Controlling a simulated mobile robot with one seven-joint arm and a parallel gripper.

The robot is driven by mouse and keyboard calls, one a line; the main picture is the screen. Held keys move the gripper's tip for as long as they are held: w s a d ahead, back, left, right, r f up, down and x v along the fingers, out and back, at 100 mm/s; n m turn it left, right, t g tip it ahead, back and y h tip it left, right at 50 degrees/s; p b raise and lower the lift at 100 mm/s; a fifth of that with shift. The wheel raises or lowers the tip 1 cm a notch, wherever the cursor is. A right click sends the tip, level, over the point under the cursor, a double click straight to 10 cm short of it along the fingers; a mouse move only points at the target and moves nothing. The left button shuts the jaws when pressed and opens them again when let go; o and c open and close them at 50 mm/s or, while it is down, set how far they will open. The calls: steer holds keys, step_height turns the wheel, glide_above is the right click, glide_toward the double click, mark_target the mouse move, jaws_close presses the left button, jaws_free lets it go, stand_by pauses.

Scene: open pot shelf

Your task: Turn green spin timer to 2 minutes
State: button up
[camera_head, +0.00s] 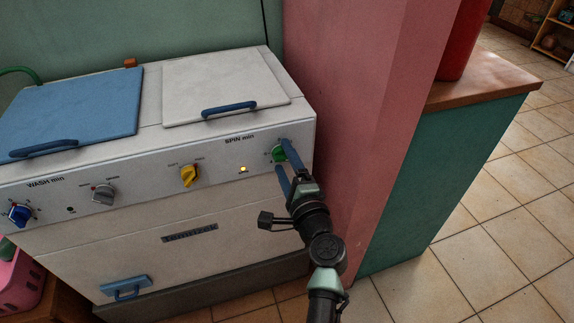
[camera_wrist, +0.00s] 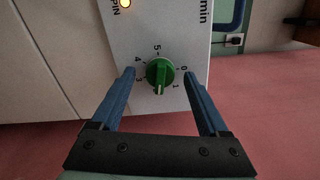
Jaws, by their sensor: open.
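The green spin timer (camera_head: 279,154) is a round knob at the right end of the washer's front panel, under the "SPIN min" label. It also shows in the wrist view (camera_wrist: 160,73), with numbers around it including 0, 1, 3, 4 and 5. A pale mark on the knob is at its lower edge in the wrist view, between the 1 and the 3. My gripper (camera_wrist: 158,80) is open, with one blue finger on each side of the knob. In the head view my gripper (camera_head: 282,160) is at the panel and partly covers the knob. I cannot tell whether the fingers touch it.
The white washer (camera_head: 130,240) carries a yellow knob (camera_head: 189,175), a grey knob (camera_head: 103,194) and a blue knob (camera_head: 19,214) along the same panel. A lit yellow lamp (camera_head: 243,169) is left of the timer. A pink wall (camera_head: 345,90) stands close on the right.

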steer(key=p+v, duration=0.2)
steer(key=v, duration=1.1)
steer(key=w+a+r+n+t, duration=0.1)
steer(key=a+r+n+t, duration=0.15)
steer(key=r+n, duration=0.9)
steer(key=w+a+r+n+t, duration=0.1)
steer(key=a+r+n+t, duration=0.15)
steer(key=r, duration=1.75)
steer(key=s+r+n+t+h, duration=0.2)
steer(key=s+r+t+h, duration=0.1)
steer(key=s+r, duration=0.55)
steer(key=s+r+n+t+h, duration=0.1)
steer(key=s+r+t+h, duration=0.15)
steer(key=s+r, duration=0.65)
steer(key=w+r+p, duration=0.2)
steer(key=r+p, duration=1.2)
steer(key=r, duration=0.1)
steer(key=w+r+p, duration=0.2)
steer(key=r+p, duration=1.3)
steer(key=r, duration=0.1)
steer(key=shift+d+r, duration=0.15)
steer(key=shift+d, duration=0.25)
